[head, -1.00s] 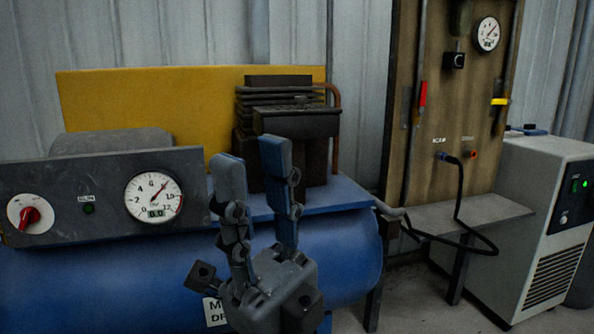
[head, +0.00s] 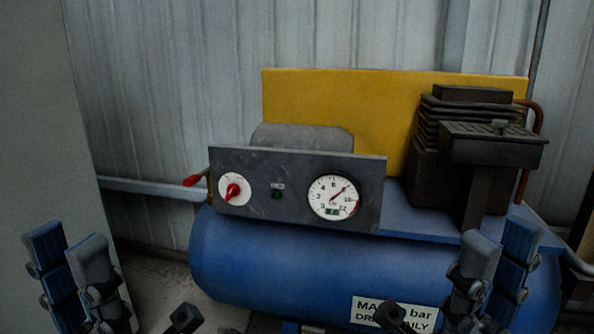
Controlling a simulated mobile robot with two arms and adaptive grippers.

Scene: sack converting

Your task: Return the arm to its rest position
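My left gripper (head: 67,246) stands at the bottom left corner of the head view, fingers pointing up, with a narrow gap between them and nothing held. My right gripper (head: 500,243) stands at the bottom right in front of the blue compressor tank (head: 300,262). Its fingers also point up, apart and empty. Both grippers are seen at an angle, and the lower parts of both are cut off by the frame's bottom edge.
The grey control panel (head: 300,215) carries a red knob (head: 232,190) and a round gauge (head: 334,197). A red-handled lever (head: 194,180) is left of it. A yellow plate (head: 340,100) and dark pump block (head: 485,150) stand behind. Bare floor shows left of the tank.

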